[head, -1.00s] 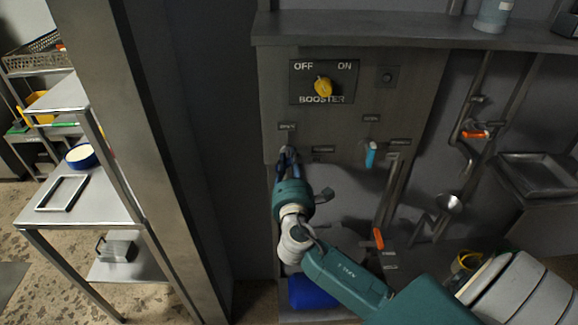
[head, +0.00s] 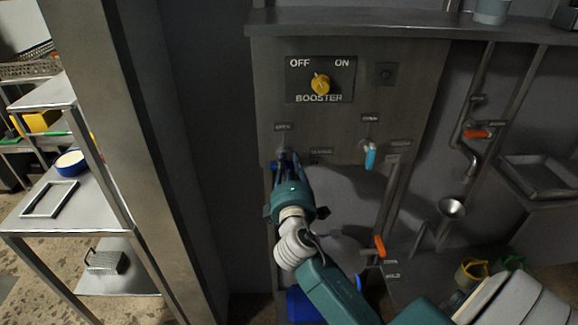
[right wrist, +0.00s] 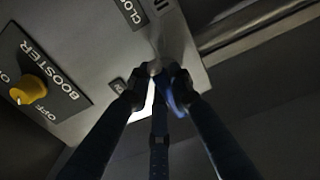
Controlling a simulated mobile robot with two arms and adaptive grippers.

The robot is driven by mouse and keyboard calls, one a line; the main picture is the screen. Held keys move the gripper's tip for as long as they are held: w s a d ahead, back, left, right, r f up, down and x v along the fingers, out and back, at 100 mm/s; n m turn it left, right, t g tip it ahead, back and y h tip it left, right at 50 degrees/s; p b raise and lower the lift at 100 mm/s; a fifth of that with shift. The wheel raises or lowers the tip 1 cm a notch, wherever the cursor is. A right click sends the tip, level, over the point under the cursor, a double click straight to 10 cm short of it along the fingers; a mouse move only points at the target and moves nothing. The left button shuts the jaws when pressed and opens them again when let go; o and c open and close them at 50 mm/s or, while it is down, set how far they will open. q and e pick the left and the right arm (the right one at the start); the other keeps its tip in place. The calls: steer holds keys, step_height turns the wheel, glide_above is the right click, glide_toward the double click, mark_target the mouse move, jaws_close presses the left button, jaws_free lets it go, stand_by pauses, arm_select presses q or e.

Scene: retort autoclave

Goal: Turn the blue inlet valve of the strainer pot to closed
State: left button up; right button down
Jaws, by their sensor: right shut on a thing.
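The blue valve handle (head: 274,166) is on the left edge of the grey panel, mostly hidden behind my right gripper (head: 284,160). In the right wrist view a dark blue handle (right wrist: 181,92) shows between the fingertips of my right gripper (right wrist: 160,80), which is shut on it. A small plate (head: 283,127) is above the valve and another (head: 321,151) is to its right; the wrist view shows a plate with the letters CLO (right wrist: 130,10). The exact angle of the handle is hard to tell. My left gripper is out of view.
A light blue lever (head: 370,157) hangs right of my gripper. A yellow booster knob (head: 320,84) is above. Orange levers (head: 379,246) sit on pipes to the right. A steel post (head: 165,180) and a table (head: 85,215) are at the left.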

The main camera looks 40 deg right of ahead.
steer(key=shift+f, duration=0.1)
stand_by(0.3)
steer(key=c, duration=1.5)
jaws_free()
steer(key=shift+c, duration=0.2)
steer(key=shift+s, duration=0.1)
steer(key=v, duration=1.2)
